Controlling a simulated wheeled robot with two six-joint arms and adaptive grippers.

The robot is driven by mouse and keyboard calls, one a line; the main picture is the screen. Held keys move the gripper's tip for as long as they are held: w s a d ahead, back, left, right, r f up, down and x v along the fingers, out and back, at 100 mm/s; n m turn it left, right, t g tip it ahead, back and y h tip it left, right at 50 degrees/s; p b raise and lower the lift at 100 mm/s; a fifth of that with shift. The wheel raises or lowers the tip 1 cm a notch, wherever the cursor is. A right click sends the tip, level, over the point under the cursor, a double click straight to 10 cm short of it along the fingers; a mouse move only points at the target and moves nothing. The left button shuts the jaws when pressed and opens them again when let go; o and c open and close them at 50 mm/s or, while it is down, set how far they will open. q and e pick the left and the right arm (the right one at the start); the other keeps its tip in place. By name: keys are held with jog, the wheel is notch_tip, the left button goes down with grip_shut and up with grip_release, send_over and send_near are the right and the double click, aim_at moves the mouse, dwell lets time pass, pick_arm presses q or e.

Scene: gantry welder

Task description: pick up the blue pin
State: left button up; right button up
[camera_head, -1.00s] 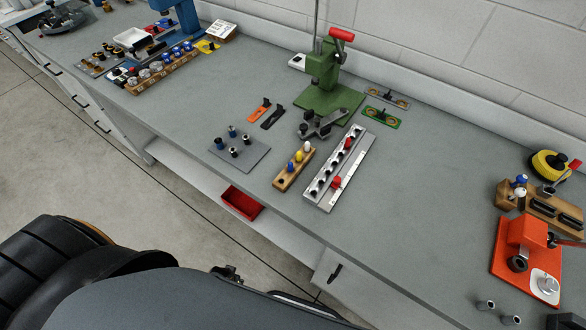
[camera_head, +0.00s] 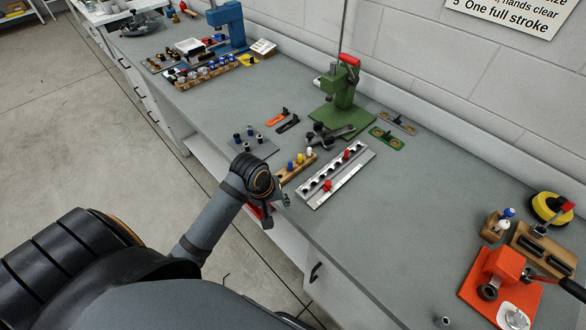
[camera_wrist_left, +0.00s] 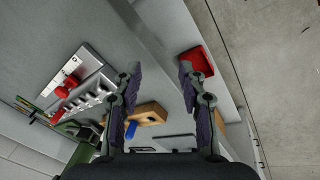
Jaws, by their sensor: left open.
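The blue pin (camera_head: 290,164) stands in a small wooden block (camera_head: 284,178), in line with a yellow pin (camera_head: 299,158) and a white pin (camera_head: 309,152). In the left wrist view the blue pin (camera_wrist_left: 130,130) shows low in the picture, partly behind the left finger, beside the wooden block (camera_wrist_left: 152,112). My left gripper (camera_head: 277,207) is at the bench's front edge, just in front of the block and apart from it. My right gripper is not in view.
A metal rail (camera_head: 345,180) with red pins lies right of the block. A grey plate (camera_head: 262,149) with several dark pins lies left of it. A green press (camera_head: 345,105) stands behind. A red bin (camera_wrist_left: 197,62) sits below the bench edge.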

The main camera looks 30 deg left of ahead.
aim_at(290, 167)
pick_arm(q)
jog(key=w+a+r+n, duration=0.1)
jog(key=w+n, duration=0.1)
jog(key=w+a+n, duration=0.1)
jog(key=w+n, duration=0.1)
jog(key=w+a+r+n+h, duration=0.1)
jog(key=w+n, duration=0.1)
jog(key=w, duration=0.1)
jog(key=shift+r, duration=0.35)
jog(key=w+a+r+n+h, duration=0.2)
jog(key=w+a+r+n, duration=0.2)
jog(key=w+r+n, duration=0.45)
jog(key=shift+n+g, duration=0.4)
jog(key=shift+n, duration=0.25)
jog(key=f, duration=0.1)
jog(key=s+d+f, duration=0.1)
jog(key=f, duration=0.2)
jog(key=shift+s+d, duration=0.15)
jog(key=shift+d, duration=0.25)
jog(key=shift+a+p+x, duration=0.15)
jog(key=shift+p+x, duration=0.2)
jog(key=shift+x, duration=1.15)
jog(key=shift+a+p+x, duration=0.1)
jog(key=shift+p+x, duration=0.2)
jog(key=shift+x, duration=1.15)
jog(key=shift+s, duration=0.1)
grip_shut()
